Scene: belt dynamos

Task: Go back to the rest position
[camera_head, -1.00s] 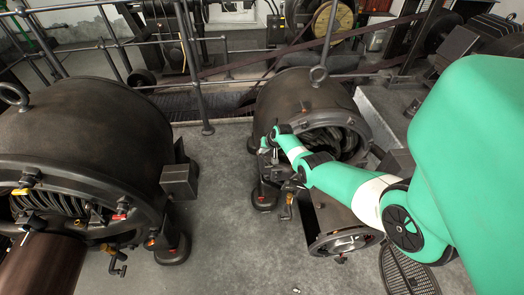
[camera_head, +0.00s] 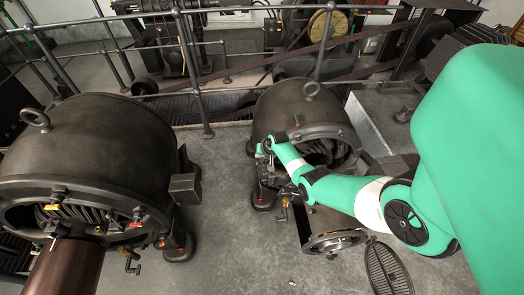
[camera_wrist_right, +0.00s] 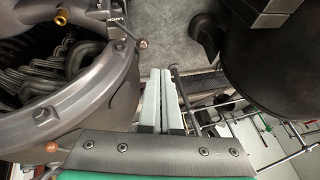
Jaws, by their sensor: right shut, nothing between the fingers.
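My right arm is green and white and reaches in from the right in the head view. Its gripper (camera_head: 262,150) is small there, at the front left side of the right-hand dynamo (camera_head: 290,112). In the right wrist view the two pale fingers (camera_wrist_right: 161,73) lie together, shut and empty. They point past the dynamo's open end (camera_wrist_right: 100,95), where the coils show; I cannot tell whether they touch its housing. The left-hand dynamo (camera_head: 95,140) is a big dark drum with a lifting ring on top. My left gripper is out of the head view.
A grey railing (camera_head: 195,85) runs behind both dynamos. A brown cylinder (camera_head: 60,268) projects from the left dynamo. Another cylinder (camera_head: 325,222) lies in front of the right one, beside a dark grate (camera_head: 388,268). The floor (camera_head: 225,200) between the dynamos is mostly clear.

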